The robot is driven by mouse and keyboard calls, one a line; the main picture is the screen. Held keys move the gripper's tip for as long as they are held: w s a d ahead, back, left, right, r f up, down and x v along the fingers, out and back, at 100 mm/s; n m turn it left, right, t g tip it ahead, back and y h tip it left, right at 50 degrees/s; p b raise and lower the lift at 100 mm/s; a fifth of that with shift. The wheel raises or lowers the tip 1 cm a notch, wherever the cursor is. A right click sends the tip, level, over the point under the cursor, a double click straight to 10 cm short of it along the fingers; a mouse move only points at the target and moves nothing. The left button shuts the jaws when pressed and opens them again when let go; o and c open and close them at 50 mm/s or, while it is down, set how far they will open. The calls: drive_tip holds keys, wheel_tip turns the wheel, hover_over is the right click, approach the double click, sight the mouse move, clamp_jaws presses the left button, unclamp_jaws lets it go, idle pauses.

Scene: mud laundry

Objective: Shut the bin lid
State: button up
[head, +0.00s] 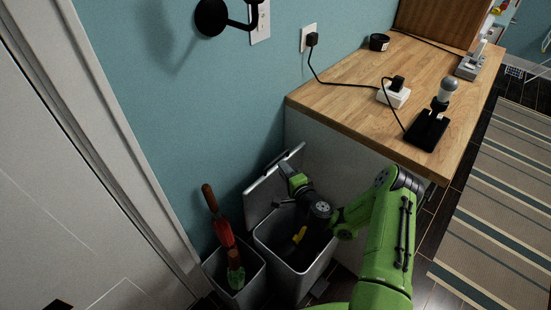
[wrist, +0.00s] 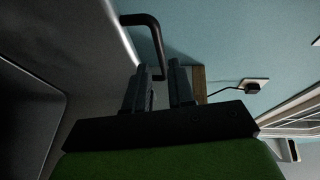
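The grey bin (head: 272,262) stands on the floor beside the counter with its mouth uncovered. Its lid (head: 258,196) is raised, tilted back toward the blue wall. In the wrist view the lid is the grey panel (wrist: 95,60), with a black bar handle (wrist: 156,38) on its edge. My gripper (wrist: 162,72) is open, its two dark fingers apart. The lower end of the handle shows at the gap between the fingertips; I cannot tell if they touch. In the head view my green wrist reaches over the bin, close to the lid's face, and the fingers are hard to make out.
A second bin (head: 243,288) with umbrellas (head: 222,232) stands left of the lidded one. The wooden counter (head: 345,95) is on the right, with a lamp (head: 440,105) and a plug block (head: 394,95). A door is at the left. A striped rug (head: 500,190) lies at the right.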

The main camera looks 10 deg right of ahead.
sight(276, 159)
drive_tip(key=x, duration=0.7)
drive_tip(key=shift+s, duration=0.1)
drive_tip(key=shift+a, duration=0.1)
drive_tip(key=shift+c, duration=0.3)
clamp_jaws()
